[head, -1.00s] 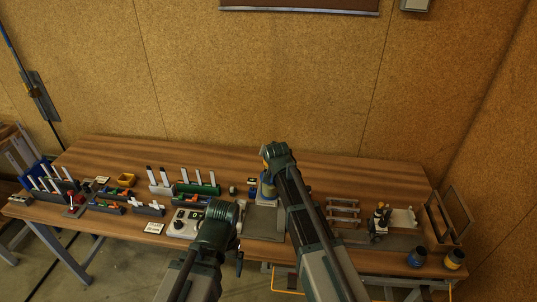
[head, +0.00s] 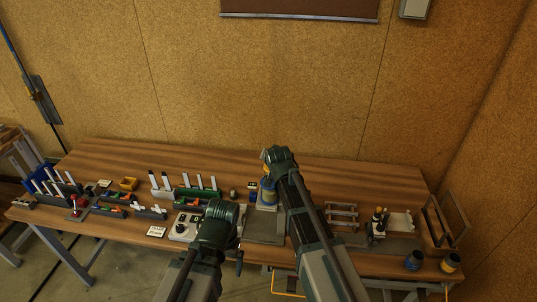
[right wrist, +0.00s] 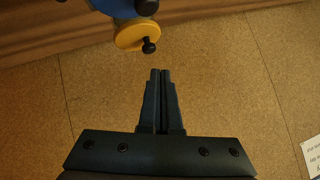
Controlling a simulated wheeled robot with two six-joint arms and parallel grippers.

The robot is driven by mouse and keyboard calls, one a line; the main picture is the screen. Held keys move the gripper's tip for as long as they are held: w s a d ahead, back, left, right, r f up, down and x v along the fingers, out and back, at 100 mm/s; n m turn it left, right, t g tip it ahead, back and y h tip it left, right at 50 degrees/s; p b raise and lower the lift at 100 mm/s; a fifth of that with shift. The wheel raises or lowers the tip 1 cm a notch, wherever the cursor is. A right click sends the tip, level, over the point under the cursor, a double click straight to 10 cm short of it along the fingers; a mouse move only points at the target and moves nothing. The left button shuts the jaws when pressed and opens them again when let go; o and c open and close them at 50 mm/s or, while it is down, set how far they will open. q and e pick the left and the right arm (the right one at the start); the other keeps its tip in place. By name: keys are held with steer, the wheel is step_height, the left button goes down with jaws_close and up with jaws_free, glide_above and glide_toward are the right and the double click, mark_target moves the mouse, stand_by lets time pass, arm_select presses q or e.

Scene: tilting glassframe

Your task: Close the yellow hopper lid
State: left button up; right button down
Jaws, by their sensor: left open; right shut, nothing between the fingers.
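The hopper (head: 268,190) is a blue body with yellow parts, standing mid-table and partly hidden by my right arm in the head view. In the right wrist view, its blue body (right wrist: 117,6) is at the top edge, and the round yellow lid (right wrist: 134,36) with a black knob stands out from it. I cannot tell the lid's exact angle. My right gripper (right wrist: 160,72) is shut and empty, its tips pointing toward the lid with a visible gap. My left gripper (head: 239,262) is low in front of the table edge, small and partly hidden by its arm.
A grey control box (head: 184,228) sits left of the hopper. Racks with white pieces (head: 197,190) fill the left side. The table's back strip is clear.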

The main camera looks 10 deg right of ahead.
steer(key=p+v, duration=0.5)
steer(key=v, duration=0.5)
steer(key=shift+s+r+p, duration=0.2)
steer(key=shift+s+p, duration=0.15)
steer(key=shift+p, duration=0.05)
steer(key=s+a+f+n+g+b, duration=0.2)
steer(key=s+f+n+g+b, duration=0.1)
steer(key=s+f+b, duration=0.5)
steer(key=s+a+f+n+g+b, duration=0.2)
steer(key=s+f+n+g+b, duration=0.1)
steer(key=s+f+b, duration=0.4)
steer(key=s+a+f+n+g+h+b, duration=0.1)
steer(key=s+a+f+n+g+b, duration=0.1)
steer(key=s+f+b, duration=0.6)
steer(key=s+f+n+g, duration=0.1)
steer(key=s+f, duration=0.3)
steer(key=f, duration=0.5)
steer(key=shift+g+b, duration=0.3)
steer(key=shift+g, duration=0.5)
